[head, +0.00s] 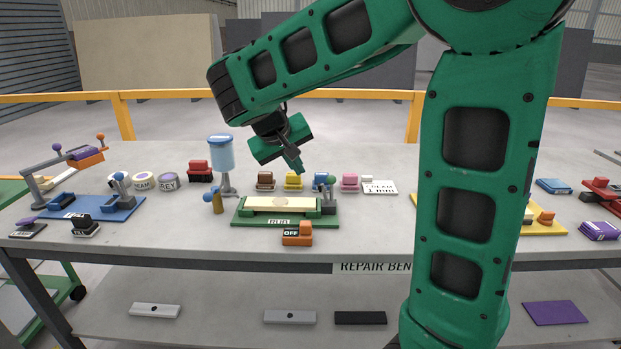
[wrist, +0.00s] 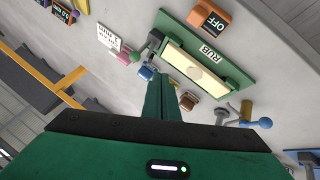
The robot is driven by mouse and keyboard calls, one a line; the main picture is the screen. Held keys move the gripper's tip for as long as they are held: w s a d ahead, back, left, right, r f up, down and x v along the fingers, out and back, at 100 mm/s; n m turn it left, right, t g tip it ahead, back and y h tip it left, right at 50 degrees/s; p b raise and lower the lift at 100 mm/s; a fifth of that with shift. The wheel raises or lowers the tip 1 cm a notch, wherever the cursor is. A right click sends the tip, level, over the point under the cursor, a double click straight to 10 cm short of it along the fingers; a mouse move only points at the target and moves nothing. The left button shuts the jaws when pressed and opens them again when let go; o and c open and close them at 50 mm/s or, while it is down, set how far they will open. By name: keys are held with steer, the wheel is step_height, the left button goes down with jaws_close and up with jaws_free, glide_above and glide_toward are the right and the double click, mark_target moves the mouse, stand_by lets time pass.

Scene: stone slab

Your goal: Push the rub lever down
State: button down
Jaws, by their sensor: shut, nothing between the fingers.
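The green rub board (head: 240,222) lies on the bench with a pale slab on it. In the wrist view the board (wrist: 247,82) carries the label RUB. The rub lever (head: 331,181) stands upright at the board's right end, with a round teal knob on a grey post. The wrist view shows what looks like this lever (wrist: 153,42) beyond the fingertips. My gripper (head: 298,168) is shut and empty. It hangs tilted above the back of the board, up and left of the lever in the head view, apart from it. The wrist view shows my shut fingers (wrist: 162,76).
An orange OFF switch (head: 298,236) sits before the board. A blue-topped dispenser (head: 222,155) stands behind left. Brown (head: 265,180), yellow (head: 293,181) and pink (head: 349,182) small items line the back. A blue board (head: 92,207) lies left.

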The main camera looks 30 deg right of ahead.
glide_toward(331, 189)
steer(key=w+a+f, duration=0.3)
steer(key=w, duration=0.1)
steer(key=d, duration=0.3)
steer(key=shift+s+d, duration=0.1)
steer(key=shift+s, duration=0.1)
steer(key=shift+d, duration=0.5)
